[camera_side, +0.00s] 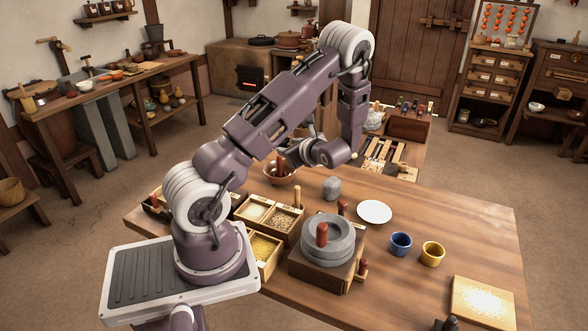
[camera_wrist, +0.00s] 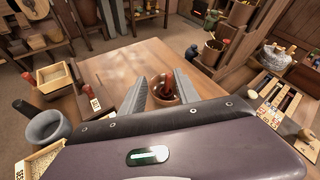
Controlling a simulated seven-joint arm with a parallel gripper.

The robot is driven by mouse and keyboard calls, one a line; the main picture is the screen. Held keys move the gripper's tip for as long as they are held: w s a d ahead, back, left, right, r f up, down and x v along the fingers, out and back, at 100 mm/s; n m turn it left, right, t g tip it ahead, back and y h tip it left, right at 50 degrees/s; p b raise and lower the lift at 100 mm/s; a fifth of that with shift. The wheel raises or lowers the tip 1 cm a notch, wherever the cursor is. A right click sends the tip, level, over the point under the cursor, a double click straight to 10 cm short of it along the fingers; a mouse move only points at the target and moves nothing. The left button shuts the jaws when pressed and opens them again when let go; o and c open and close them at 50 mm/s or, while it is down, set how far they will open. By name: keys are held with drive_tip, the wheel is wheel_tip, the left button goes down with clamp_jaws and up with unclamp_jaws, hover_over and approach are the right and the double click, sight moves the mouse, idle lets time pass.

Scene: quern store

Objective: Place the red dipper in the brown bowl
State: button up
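The brown bowl (camera_side: 281,178) stands near the far edge of the wooden table in the side view. It also shows between my fingers in the wrist view (camera_wrist: 160,98). A red upright handle, which looks like the red dipper (camera_wrist: 165,82), stands in the bowl; it shows reddish-brown in the side view (camera_side: 281,162). My gripper (camera_wrist: 160,76) is open, its two grey fingers apart on either side of the bowl and handle in the wrist view. In the side view the wrist hangs just above and beside the bowl. I cannot tell whether a finger touches the handle.
A stone quern (camera_side: 318,250) with a red handle stands mid-table. Grain boxes (camera_side: 262,254) lie to its left. A white plate (camera_side: 374,212), blue cup (camera_side: 400,244) and yellow cup (camera_side: 432,254) stand to the right. A grey mortar (camera_wrist: 48,128) shows left in the wrist view.

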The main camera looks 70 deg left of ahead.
drive_tip(key=s+d+r+n+t+h, duration=0.2)
drive_tip(key=d+r, duration=0.4)
drive_tip(key=d, duration=0.7)
drive_tip(key=s+d+r+n+t+h, duration=0.3)
drive_tip(key=s+d+r+n+h, duration=0.2)
drive_tip(key=d, duration=0.8)
drive_tip(key=s+d+r+n+t+h, duration=0.2)
drive_tip(key=s+d+r+n+h, duration=0.2)
drive_tip(key=d, duration=0.9)
wheel_tip(320, 180, up, 4)
drive_tip(key=shift+s+r+n+h, duration=0.1)
drive_tip(key=shift+s+n+h, duration=0.15)
drive_tip(key=shift+n+h, duration=0.85)
